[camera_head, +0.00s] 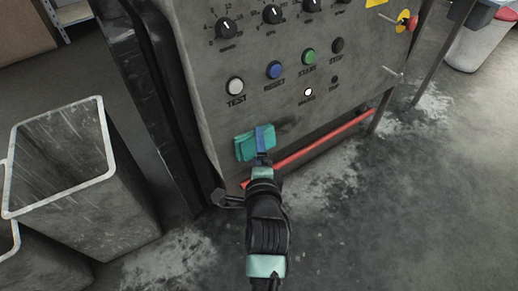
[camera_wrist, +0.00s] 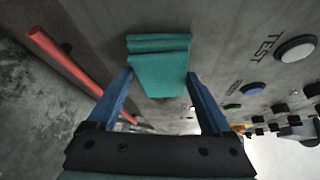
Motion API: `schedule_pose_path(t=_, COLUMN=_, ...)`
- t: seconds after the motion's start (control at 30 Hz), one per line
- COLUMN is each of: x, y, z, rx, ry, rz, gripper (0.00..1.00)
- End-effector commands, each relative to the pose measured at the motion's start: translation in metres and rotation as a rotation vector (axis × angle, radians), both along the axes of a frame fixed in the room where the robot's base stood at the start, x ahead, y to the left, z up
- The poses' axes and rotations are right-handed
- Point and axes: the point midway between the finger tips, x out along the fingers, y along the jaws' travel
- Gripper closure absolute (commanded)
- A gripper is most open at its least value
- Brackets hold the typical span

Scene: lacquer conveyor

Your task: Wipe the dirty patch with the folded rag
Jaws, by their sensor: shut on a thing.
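The folded rag (camera_head: 246,147) is teal and lies flat against the lower part of the grey control panel in the head view. My gripper (camera_head: 263,136), with blue fingers, is shut on it. In the wrist view the rag (camera_wrist: 160,66) sits between the two finger tips (camera_wrist: 159,78), its folded layers showing at the top edge. A dark smudge (camera_head: 288,125), seemingly the dirty patch, shows on the panel just right of the rag. The rag may hide part of it, and I cannot tell whether they overlap.
Above are the white TEST button (camera_head: 236,86), blue RESET button (camera_head: 275,70), green START button (camera_head: 308,56) and several knobs. A red bar (camera_head: 318,146) runs along the panel's lower edge. A grey open bin (camera_head: 75,165) stands at left. Open floor lies right.

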Motion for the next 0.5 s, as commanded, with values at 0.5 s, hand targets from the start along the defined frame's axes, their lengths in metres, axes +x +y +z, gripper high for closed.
schedule_pose_path(t=0.5, x=0.021, y=-0.031, z=0.0, rx=0.001, ry=-0.001, rz=-0.002, gripper=0.6)
